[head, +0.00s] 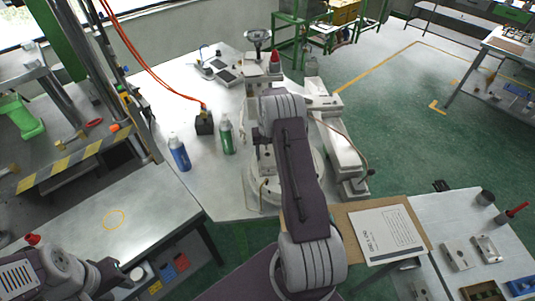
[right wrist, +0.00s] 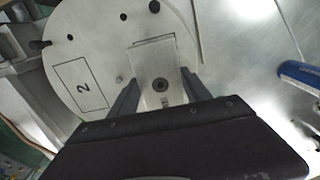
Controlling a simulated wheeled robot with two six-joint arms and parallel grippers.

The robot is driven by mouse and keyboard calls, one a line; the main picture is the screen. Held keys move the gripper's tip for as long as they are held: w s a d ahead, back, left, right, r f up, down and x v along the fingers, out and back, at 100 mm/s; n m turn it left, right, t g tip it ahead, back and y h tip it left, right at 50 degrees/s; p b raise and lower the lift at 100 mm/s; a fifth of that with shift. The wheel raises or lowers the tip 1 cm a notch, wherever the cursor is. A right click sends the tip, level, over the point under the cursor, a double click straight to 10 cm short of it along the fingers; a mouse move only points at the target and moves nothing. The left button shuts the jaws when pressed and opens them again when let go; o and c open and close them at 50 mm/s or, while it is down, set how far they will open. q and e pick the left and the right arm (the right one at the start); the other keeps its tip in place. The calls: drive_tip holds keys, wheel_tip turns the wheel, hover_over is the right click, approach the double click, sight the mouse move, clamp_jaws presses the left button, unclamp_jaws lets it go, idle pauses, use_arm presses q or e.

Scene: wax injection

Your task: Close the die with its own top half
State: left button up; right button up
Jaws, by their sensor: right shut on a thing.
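In the right wrist view my right gripper (right wrist: 160,78) is shut on a grey metal die block (right wrist: 155,60) with a dark round hole. The block is over the round pale plate (right wrist: 105,20) of the machine. I cannot tell whether it touches the plate or whether another die half lies under it. An outlined rectangle marked 2 (right wrist: 81,86) is on the plate, left of the block, and looks empty. In the head view my right arm hides the gripper and block. My left gripper (head: 112,275) is at the lower left, away from the machine; its jaws are unclear.
A blue bottle (head: 179,152) and a green bottle (head: 226,134) stand left of the machine. Grey blocks (head: 456,254) (head: 487,249) lie on the right table, beside a board with a printed sheet (head: 386,236). The left table (head: 75,235) is mostly clear.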

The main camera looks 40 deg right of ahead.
sight(267, 155)
drive_tip(key=shift+f+b, duration=0.7)
drive_tip(key=shift+f, duration=0.25)
idle(0.6)
drive_tip(key=o, duration=1.8)
wheel_tip(267, 155, up, 9)
drive_tip(key=b, duration=0.3)
drive_tip(key=shift+a+f, duration=0.1)
drive_tip(key=shift+f, duration=0.05)
